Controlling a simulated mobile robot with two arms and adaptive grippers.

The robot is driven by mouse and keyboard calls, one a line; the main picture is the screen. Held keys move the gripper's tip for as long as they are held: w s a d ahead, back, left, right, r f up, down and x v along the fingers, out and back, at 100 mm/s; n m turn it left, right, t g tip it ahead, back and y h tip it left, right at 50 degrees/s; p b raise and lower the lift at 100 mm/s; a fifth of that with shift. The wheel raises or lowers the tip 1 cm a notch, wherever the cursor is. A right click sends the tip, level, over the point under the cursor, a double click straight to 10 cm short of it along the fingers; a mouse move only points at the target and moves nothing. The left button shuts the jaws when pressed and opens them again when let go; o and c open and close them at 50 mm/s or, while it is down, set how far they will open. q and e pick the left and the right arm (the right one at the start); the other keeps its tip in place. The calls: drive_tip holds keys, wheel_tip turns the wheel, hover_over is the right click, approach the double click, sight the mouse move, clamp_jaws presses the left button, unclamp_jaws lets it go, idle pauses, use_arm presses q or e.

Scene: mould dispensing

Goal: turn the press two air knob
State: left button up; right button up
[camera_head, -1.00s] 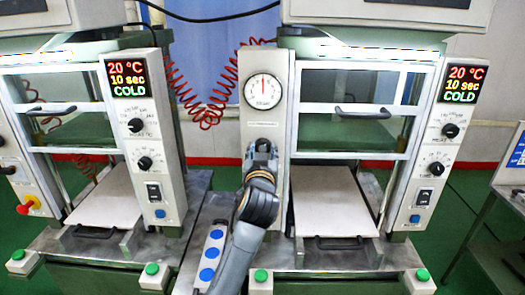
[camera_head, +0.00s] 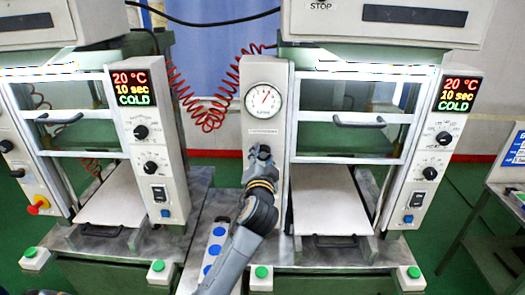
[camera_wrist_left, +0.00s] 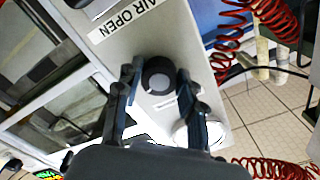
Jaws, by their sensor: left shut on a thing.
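The press two air knob (camera_wrist_left: 158,74) is a dark round knob on the light panel, seen between my fingers in the left wrist view, beside an "AIR OPEN" label (camera_wrist_left: 124,20). My left gripper (camera_wrist_left: 157,88) is shut on it, one finger on each side. In the head view my left gripper (camera_head: 259,156) is at the narrow panel below the round pressure gauge (camera_head: 265,100), and it hides the knob there. The gauge needle points up and slightly right. My right gripper is not in view.
Press two (camera_head: 340,143) stands right of the narrow panel, with a white plate (camera_head: 328,205) low inside. Another press (camera_head: 80,137) stands at left. Red coiled hoses (camera_head: 208,115) hang between them. A strip with blue buttons (camera_head: 215,249) lies beside my forearm.

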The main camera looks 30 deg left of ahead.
use_arm(q)
drive_tip(key=shift+r+m+p, duration=0.1)
drive_tip(key=shift+m+p, duration=0.6)
drive_tip(key=shift+m, duration=0.6)
drive_tip(key=o, duration=1.2)
drive_tip(key=shift+s, duration=0.1)
drive_tip(key=v, duration=1.1)
drive_tip(key=shift+s+d, duration=0.3)
